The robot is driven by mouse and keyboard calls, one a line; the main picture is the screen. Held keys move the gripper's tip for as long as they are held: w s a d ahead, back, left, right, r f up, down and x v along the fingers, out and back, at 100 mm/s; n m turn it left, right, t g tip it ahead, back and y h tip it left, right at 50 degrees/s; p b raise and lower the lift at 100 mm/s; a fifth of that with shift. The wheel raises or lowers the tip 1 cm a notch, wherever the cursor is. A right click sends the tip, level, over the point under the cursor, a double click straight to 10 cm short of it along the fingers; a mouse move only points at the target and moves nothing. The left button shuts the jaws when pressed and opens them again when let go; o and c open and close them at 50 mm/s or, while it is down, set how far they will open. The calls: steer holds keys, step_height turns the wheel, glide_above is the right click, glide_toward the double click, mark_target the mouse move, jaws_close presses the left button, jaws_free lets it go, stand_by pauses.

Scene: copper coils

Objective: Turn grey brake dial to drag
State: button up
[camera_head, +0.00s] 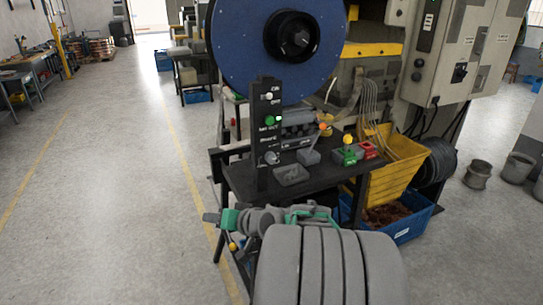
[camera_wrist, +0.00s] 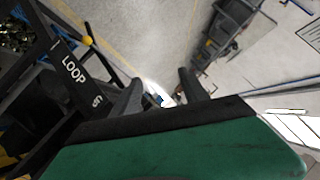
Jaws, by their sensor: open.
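The grey brake dial (camera_head: 272,157) appears to be the lowest knob on the upright black control panel (camera_head: 262,178), below a green knob (camera_head: 270,120) and a white knob (camera_head: 267,96). Its pointer setting is too small to read. My gripper (camera_head: 208,217) is at the lower left of the head view, pointing left, lower in the picture than the panel and apart from it. In the wrist view my gripper (camera_wrist: 160,78) has its two fingers spread with nothing between them. The grey dial cannot be made out in the wrist view.
The panel stands on a dark table (camera_head: 240,180) with small red and green fixtures. A large blue reel (camera_head: 240,50) rises behind. A yellow bin (camera_head: 395,165) and blue crate (camera_head: 415,228) are right. A black plate marked LOOP (camera_wrist: 75,68) is left in the wrist view. Floor at left is clear.

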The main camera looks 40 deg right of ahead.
steer(key=d+r+m+t+h, duration=0.2)
steer(key=d+r+m+t, duration=0.15)
steer(key=d, duration=0.55)
steer(key=m+t+h+p, duration=0.1)
steer(key=m+t+h, duration=0.1)
steer(key=m+h, duration=0.3)
glide_toward(272, 159)
steer(key=w, duration=0.1)
steer(key=p+x, duration=0.1)
steer(key=x, duration=0.2)
steer(key=p+x, duration=0.1)
steer(key=x, duration=0.3)
steer(key=shift+w+d, duration=0.2)
steer(key=shift+d, duration=0.1)
jaws_close()
